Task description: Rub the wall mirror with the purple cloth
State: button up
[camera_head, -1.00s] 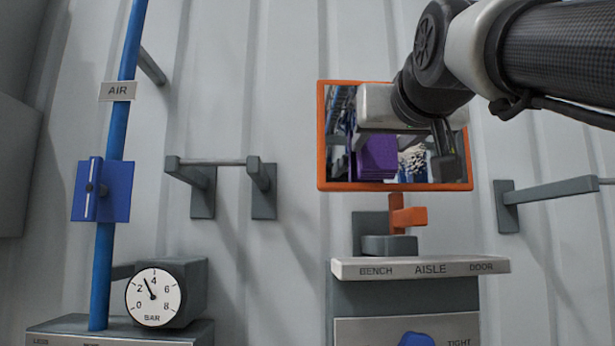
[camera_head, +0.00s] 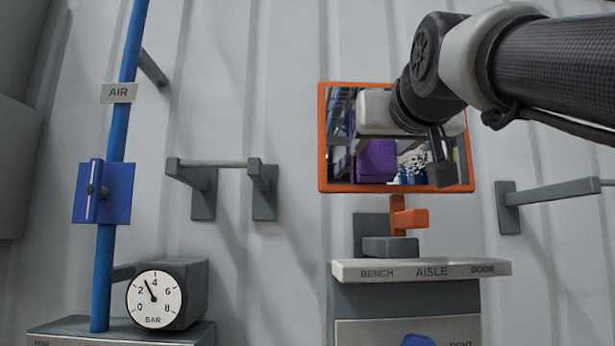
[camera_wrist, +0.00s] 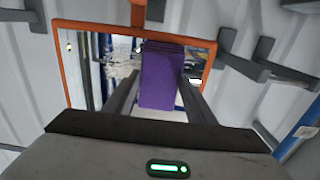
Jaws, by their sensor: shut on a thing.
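The wall mirror has an orange frame (camera_head: 322,140) and hangs on the ribbed wall at the upper right of the head view. Its frame also shows in the wrist view (camera_wrist: 76,75). In the wrist view my gripper (camera_wrist: 160,84) is shut on the folded purple cloth (camera_wrist: 160,66), which stands out between the dark fingers in front of the mirror. In the head view my gripper (camera_head: 438,172) overlaps the mirror's right side. A purple patch shows within the mirror there; I cannot tell whether it is cloth or reflection. Contact with the glass cannot be told.
An orange lever (camera_head: 410,217) sits just below the mirror, above a ledge (camera_head: 420,269) marked BENCH, AISLE, DOOR. Grey brackets (camera_head: 203,190) stick out at left and another (camera_head: 548,192) at right. A blue air pipe (camera_head: 117,150) and a pressure gauge (camera_head: 154,299) are farther left.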

jog(key=shift+w, duration=0.9)
jog(key=shift+d, duration=0.1)
jog(key=shift+d, duration=5.1)
jog(key=shift+a+b, duration=0.45)
jog(key=shift+a, duration=4.7)
jog(key=shift+a+r, duration=0.1)
jog(key=shift+r, duration=0.1)
jog(key=shift+r+p, duration=0.95)
jog(key=shift+p, duration=0.05)
jog(key=shift+d+f+p, duration=0.1)
jog(key=shift+d+p, duration=0.25)
jog(key=shift+d, duration=4.9)
jog(key=shift+a+b, duration=0.7)
jog(key=shift+a, duration=4.5)
